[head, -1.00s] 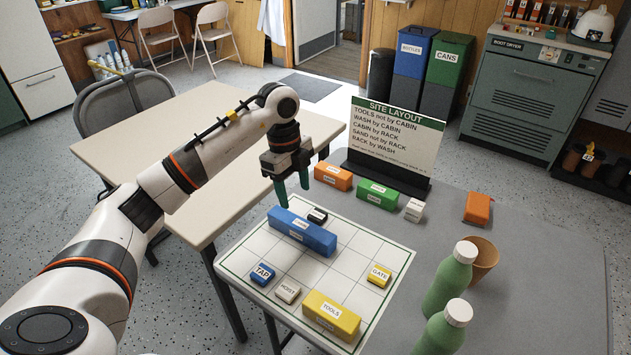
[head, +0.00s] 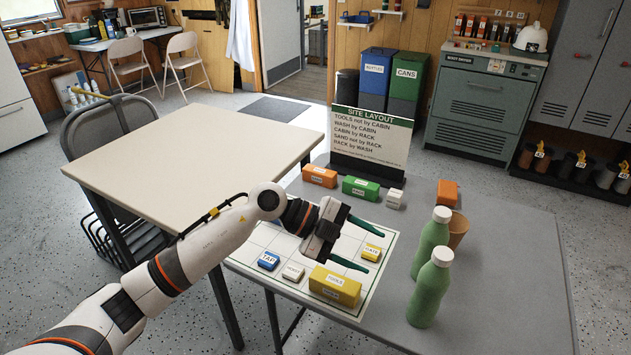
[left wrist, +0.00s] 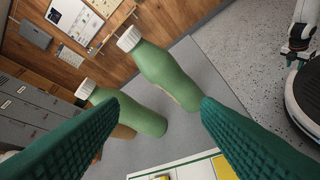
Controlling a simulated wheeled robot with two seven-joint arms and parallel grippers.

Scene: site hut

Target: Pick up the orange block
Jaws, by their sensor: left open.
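The orange block (head: 319,176), with a white label, lies on the grey table at the foot of the sign, left of the green block. My left gripper (head: 376,254) is open and empty above the white board, in front of and to the right of the orange block. Its fingers point right, toward the green bottles. In the left wrist view, the open fingers (left wrist: 160,105) frame the bottles; the orange block does not show there. My right gripper (left wrist: 292,54) seems to show small at the right edge of that view, its jaws unclear.
Two green bottles (head: 429,288) and a tan cup (head: 458,230) stand right of the board; an orange box (head: 447,192) lies behind the cup. The green block (head: 361,188), a white block (head: 394,198) and the sign (head: 370,140) are near the orange block. A yellow block (head: 335,286) lies on the board.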

